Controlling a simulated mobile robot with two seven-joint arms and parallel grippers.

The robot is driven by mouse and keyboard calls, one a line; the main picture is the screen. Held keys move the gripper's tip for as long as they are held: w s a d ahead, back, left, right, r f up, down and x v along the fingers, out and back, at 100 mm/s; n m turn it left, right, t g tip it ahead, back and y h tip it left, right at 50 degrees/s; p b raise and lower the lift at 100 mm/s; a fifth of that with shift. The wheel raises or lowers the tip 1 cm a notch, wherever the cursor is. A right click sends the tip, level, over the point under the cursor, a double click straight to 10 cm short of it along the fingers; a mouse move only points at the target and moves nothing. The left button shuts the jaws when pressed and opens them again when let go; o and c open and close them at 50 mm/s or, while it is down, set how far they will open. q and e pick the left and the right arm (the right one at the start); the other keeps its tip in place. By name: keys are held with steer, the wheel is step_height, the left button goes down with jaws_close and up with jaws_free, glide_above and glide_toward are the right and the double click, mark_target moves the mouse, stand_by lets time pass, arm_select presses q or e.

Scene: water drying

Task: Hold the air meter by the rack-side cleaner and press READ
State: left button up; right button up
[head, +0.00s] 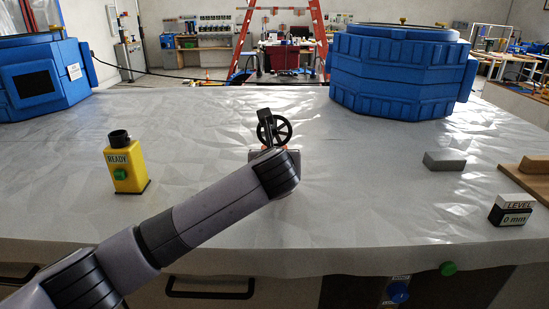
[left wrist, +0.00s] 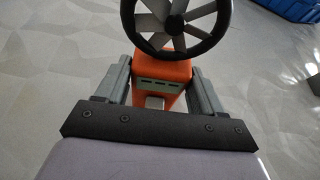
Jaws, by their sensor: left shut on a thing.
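The air meter has an orange body (left wrist: 158,70) and a black fan wheel (left wrist: 178,20), both large in the left wrist view. My left gripper (left wrist: 160,88) is shut on the orange body, one grey finger on each side. In the head view the fan wheel (head: 274,130) shows above my left wrist, over the middle of the table; the wrist hides most of the body. I cannot make out a READ button. Two blue many-sided units stand on the table, at the right (head: 398,72) and left (head: 38,75); I cannot tell which is the rack-side cleaner. My right gripper is out of view.
A yellow READY box (head: 128,168) with a green button stands left of my arm. A grey block (head: 444,161), a LEVEL box (head: 510,211) reading 0 mm and a wooden piece (head: 526,178) are at the right. The sheet-covered table (head: 370,200) is clear between them.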

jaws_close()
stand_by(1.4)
